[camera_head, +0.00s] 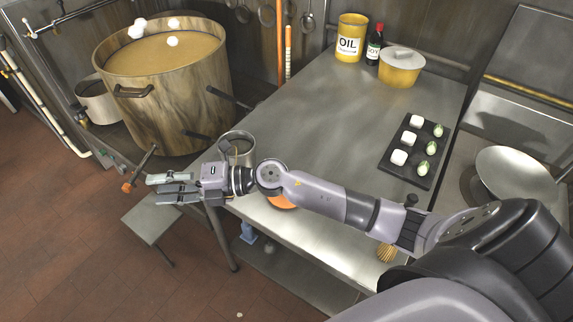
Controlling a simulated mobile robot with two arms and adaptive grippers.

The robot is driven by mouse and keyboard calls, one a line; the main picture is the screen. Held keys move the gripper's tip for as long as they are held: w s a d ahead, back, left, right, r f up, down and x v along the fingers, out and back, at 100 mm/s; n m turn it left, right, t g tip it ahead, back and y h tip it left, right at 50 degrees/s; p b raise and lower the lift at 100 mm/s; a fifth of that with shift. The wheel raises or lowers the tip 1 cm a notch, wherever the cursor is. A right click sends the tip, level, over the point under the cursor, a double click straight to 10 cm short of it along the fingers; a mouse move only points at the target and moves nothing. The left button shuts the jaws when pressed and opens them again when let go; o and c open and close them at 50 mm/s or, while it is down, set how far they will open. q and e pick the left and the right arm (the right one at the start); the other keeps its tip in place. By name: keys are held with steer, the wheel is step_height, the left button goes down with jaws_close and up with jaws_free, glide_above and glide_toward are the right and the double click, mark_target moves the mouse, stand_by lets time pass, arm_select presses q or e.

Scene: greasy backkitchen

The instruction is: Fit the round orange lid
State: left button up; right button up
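A round orange thing (283,203), which looks like the lid, lies near the steel table's front left edge. My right forearm covers most of it. My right gripper (170,188) reaches out to the left, past the table edge, with its fingers pointing left. The fingers look apart, with nothing seen between them. A steel pot (238,140) stands at the table's left corner, just behind my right wrist, which hides its lower part. My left gripper is not in view.
A large stockpot (165,105) stands at the back left. A yellow oil tin (350,38), a dark bottle (374,44) and a lidded yellow pot (401,68) stand at the table's back. A black tray (424,165) holds small white and green pieces. The table's middle is clear.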

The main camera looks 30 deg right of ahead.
steer(key=d+f+n+g+h, duration=0.6)
steer(key=d+f+g+h, duration=0.15)
steer(key=d+f, duration=0.45)
steer(key=d+h, duration=0.2)
steer(key=d, duration=0.4)
steer(key=d+g+h, duration=0.1)
steer(key=d+h, duration=0.2)
steer(key=d, duration=0.3)
steer(key=d+m+h, duration=0.1)
steer(key=d+h, duration=0.1)
steer(key=d, duration=0.3)
steer(key=shift+s+d+f+h, duration=0.25)
steer(key=shift+d+f, duration=0.1)
steer(key=shift+d, duration=0.2)
step_height(320, 180, down, 7)
steer(key=b, duration=0.4)
steer(key=shift+f+b, duration=0.15)
steer(key=shift+b, duration=0.15)
steer(key=shift+c, duration=0.9)
jaws_close()
